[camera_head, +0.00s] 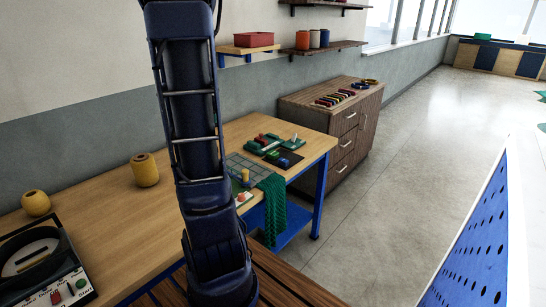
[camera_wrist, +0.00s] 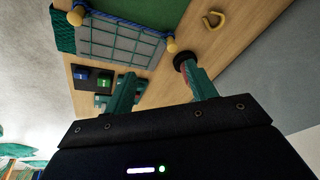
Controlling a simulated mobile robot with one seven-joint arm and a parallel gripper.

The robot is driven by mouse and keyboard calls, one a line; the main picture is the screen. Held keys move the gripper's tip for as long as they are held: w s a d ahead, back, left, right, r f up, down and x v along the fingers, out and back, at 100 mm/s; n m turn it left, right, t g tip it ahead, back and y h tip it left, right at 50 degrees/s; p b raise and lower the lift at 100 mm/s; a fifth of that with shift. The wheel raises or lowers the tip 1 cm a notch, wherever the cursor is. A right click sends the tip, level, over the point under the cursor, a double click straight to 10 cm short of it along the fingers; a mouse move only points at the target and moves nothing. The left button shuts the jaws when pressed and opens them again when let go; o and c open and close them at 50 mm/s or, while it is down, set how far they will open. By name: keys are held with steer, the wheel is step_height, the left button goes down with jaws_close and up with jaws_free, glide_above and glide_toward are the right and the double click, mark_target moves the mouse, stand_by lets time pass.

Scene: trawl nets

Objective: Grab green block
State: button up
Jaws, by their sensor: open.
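The green block (camera_head: 272,154) sits on a dark mat beside a blue block (camera_head: 284,162) on the wooden workbench (camera_head: 100,222). In the wrist view the green block (camera_wrist: 104,80) is left of my gripper (camera_wrist: 158,70), with the blue block (camera_wrist: 80,73) beyond it. My gripper is open, with its two green fingers apart and nothing visible between them. It is apart from the green block. In the head view my arm hides part of the bench, and my gripper does not show.
A netting grid (camera_wrist: 118,42) with yellow knobs lies near the blocks. A green net (camera_head: 272,205) hangs over the bench edge. Green holders with red parts (camera_head: 262,139) stand behind the mat. A yellow hook-shaped piece (camera_wrist: 214,20) lies to the right in the wrist view.

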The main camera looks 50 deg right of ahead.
steer(key=s+d+f+m+g, duration=0.1)
steer(key=d+f+m, duration=0.5)
steer(key=d, duration=1.1)
steer(key=m+g+h, duration=0.1)
steer(key=g, duration=0.1)
glide_toward(273, 153)
steer(key=x, duration=0.3)
steer(key=shift+a+f, duration=0.2)
steer(key=shift+f, duration=0.25)
steer(key=shift+d+x, duration=0.2)
steer(key=shift+x, duration=1.2)
steer(key=shift+d+x, duration=0.2)
steer(key=shift+x, duration=1.2)
steer(key=shift+w+r, duration=0.1)
steer(key=shift+w, duration=0.1)
steer(key=c, duration=0.8)
